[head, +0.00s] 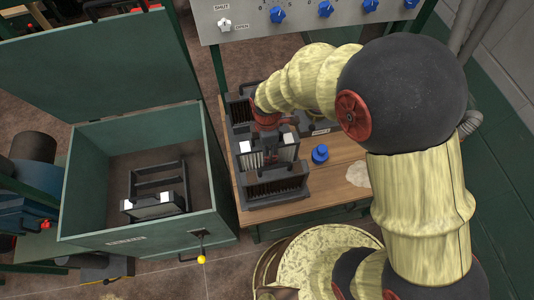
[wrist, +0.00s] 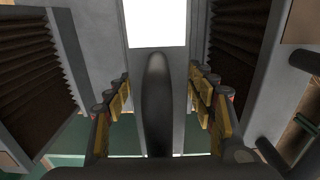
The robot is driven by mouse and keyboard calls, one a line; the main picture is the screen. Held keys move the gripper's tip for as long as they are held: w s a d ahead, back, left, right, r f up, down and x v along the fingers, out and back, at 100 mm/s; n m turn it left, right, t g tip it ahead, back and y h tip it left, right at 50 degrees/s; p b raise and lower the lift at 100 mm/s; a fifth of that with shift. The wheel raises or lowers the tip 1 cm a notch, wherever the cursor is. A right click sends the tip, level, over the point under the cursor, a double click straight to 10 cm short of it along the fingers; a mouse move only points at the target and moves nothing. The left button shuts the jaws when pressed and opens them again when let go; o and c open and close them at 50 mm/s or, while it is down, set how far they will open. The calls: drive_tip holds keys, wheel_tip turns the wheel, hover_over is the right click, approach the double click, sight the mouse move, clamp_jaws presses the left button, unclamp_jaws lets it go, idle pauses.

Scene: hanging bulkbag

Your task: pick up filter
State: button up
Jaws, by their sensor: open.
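A filter (head: 283,153) with pale pleats and a dark frame stands in a black slotted rack (head: 275,188) on the wooden bench. My gripper (head: 268,140) is over the filter from above, partly hiding it. In the wrist view my gripper (wrist: 160,100) is open, with its yellow-padded fingers on either side of a dark rounded handle (wrist: 157,85). A gap shows between the pads and the handle. A grey frame with a bright white patch (wrist: 156,22) lies behind the handle. Another filter-like unit with white patches (head: 153,199) sits inside the green box.
The green box (head: 140,243) stands open at left, its lid raised. A blue knob (head: 320,153) rises from the wooden bench (head: 335,183) right of the rack. A grey control panel (head: 300,19) with blue knobs is behind. A pale round drum (head: 320,262) stands in front.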

drive_tip(key=shift+c, duration=0.4)
clamp_jaws()
idle(0.4)
drive_tip(key=shift+r, duration=0.1)
